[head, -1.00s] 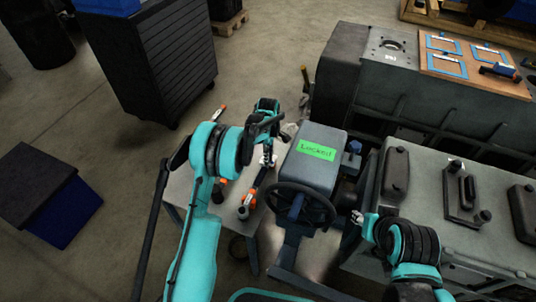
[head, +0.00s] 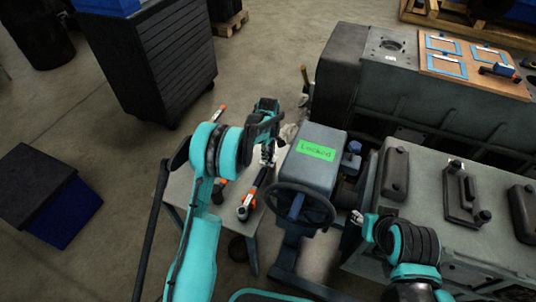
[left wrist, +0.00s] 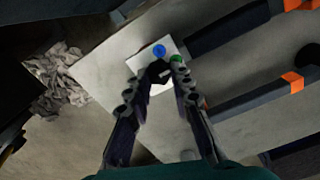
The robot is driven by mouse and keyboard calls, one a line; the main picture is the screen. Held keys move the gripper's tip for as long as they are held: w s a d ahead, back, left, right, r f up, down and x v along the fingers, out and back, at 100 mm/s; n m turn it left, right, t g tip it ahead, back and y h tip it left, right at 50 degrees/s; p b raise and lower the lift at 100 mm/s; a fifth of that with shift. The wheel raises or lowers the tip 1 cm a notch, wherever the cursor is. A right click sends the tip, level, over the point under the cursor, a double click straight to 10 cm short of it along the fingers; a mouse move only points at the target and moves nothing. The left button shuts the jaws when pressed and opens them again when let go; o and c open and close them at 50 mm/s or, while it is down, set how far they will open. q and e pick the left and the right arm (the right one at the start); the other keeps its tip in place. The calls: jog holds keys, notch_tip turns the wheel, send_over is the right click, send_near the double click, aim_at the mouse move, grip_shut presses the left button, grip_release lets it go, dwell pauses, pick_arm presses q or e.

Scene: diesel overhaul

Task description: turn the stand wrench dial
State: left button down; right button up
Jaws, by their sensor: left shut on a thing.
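My left gripper (left wrist: 165,72) reaches over the small grey table (head: 178,185). Its fingers are close together, shut on a small dark piece (left wrist: 158,70) that looks like the dial. This piece sits over a white plate (left wrist: 148,52) with a blue dot and a green dot. The fingers hide part of the plate, and any dial markings cannot be read. Wrenches with orange bands (left wrist: 250,100) lie beside it; one wrench (head: 246,207) shows in the head view. My right gripper (head: 358,217) is near the grey bench, too small to read.
The grey stand with a green "Locked" label (head: 316,150) and a black handwheel (head: 301,205) stands just right of the left gripper. A dark cabinet (head: 150,65) is behind. The grey bench (head: 425,190) with black parts is at right. Crumpled rags (left wrist: 55,80) lie beside the table.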

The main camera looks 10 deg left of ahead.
pick_arm(q)
jog(key=c, duration=1.3)
grip_release()
jog(key=shift+r, duration=0.1)
notch_tip(320, 180, up, 12)
jog(key=shift+f, duration=0.1)
